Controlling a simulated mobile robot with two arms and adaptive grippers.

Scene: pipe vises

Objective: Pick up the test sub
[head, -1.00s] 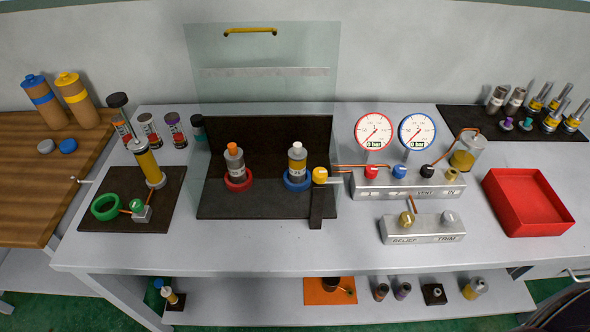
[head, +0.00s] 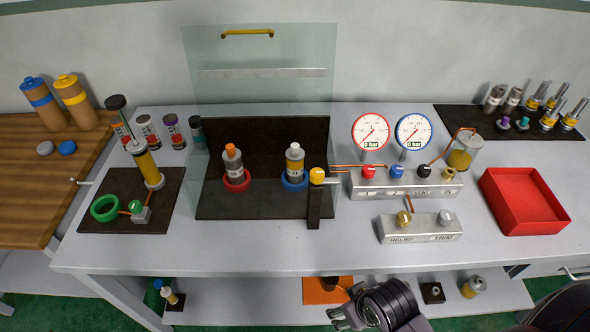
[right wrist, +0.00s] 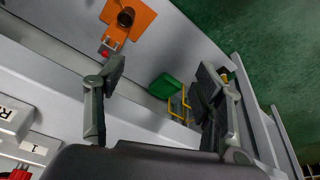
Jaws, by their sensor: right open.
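No object is labelled test sub, so I cannot tell which one it is. Several metal fittings (head: 533,103) stand on the black mat (head: 455,118) at the back right. My right gripper (head: 341,318) is at the bottom, in front of the bench's lower shelf. In the right wrist view its two fingers (right wrist: 160,82) are apart with nothing between them. My left gripper is not in view.
The clear shield (head: 265,95) stands upright with a yellow handle. A gauge manifold (head: 405,188), a relief block (head: 418,228) and a red tray (head: 523,200) fill the right side. The lower shelf holds an orange mat (right wrist: 130,17). The bench's front strip is clear.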

